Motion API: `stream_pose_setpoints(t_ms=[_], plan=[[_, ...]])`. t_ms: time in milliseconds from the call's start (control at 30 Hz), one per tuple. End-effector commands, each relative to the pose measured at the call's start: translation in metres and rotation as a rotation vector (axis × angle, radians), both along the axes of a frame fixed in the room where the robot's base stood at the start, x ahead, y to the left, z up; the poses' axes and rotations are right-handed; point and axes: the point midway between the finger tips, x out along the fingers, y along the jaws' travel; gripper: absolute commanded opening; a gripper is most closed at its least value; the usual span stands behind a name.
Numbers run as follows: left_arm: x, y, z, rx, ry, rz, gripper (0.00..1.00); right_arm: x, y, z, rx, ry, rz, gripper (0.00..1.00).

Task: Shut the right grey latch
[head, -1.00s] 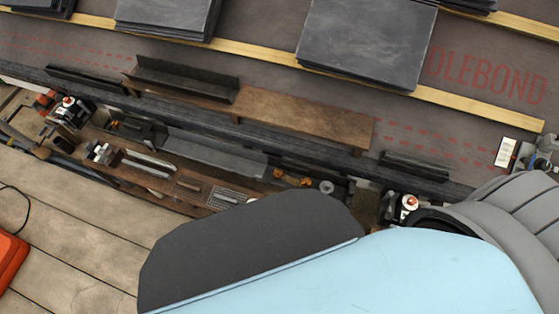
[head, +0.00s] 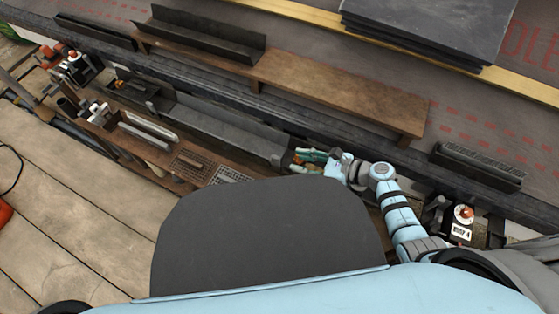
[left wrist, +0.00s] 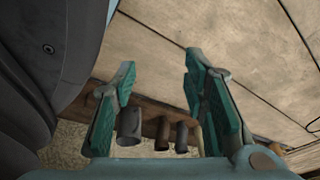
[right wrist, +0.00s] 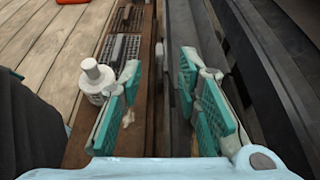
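I cannot pick out the right grey latch with certainty in any view. My right gripper (head: 308,157) reaches over the right end of the grey trough (head: 230,135) in the head view, close to small orange parts. In the right wrist view the right gripper (right wrist: 157,68) has its green-padded fingers spread, with nothing held between them. A dark grey channel runs below and to the right of them. My left gripper (left wrist: 160,62) is out of the head view. In the left wrist view it is open and empty above wooden boards.
A white bottle (right wrist: 96,80) stands left of the right gripper. A brown plank shelf (head: 340,88) runs behind the trough. A unit with an orange knob (head: 463,214) sits at the right. Dark tubes (left wrist: 162,133) show beneath the left gripper. Slates (head: 430,25) lie on the roof.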

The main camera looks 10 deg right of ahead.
Motion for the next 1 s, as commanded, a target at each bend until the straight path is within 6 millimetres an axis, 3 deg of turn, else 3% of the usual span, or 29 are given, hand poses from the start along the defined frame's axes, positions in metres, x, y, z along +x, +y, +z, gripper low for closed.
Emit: stream_pose_setpoints(t_ms=[100,300,667,867,1000], plan=[[0.017,-0.007,-0.008,-0.018,-0.034,0.016,0.4,0.018,0.027,-0.018,0.004,0.001,0.0,0.31],[0.039,-0.015,-0.003,-0.033,-0.059,0.021,0.4,0.036,0.055,-0.031,0.002,0.003,-0.002,0.31],[0.045,-0.016,0.003,-0.035,-0.058,0.019,0.4,0.041,0.062,-0.032,0.002,0.004,-0.003,0.31],[0.045,-0.016,0.003,-0.035,-0.058,0.019,0.4,0.041,0.062,-0.032,0.002,0.004,-0.003,0.0],[0.045,-0.016,0.003,-0.035,-0.058,0.019,0.4,0.041,0.062,-0.032,0.003,0.004,-0.003,0.0]])
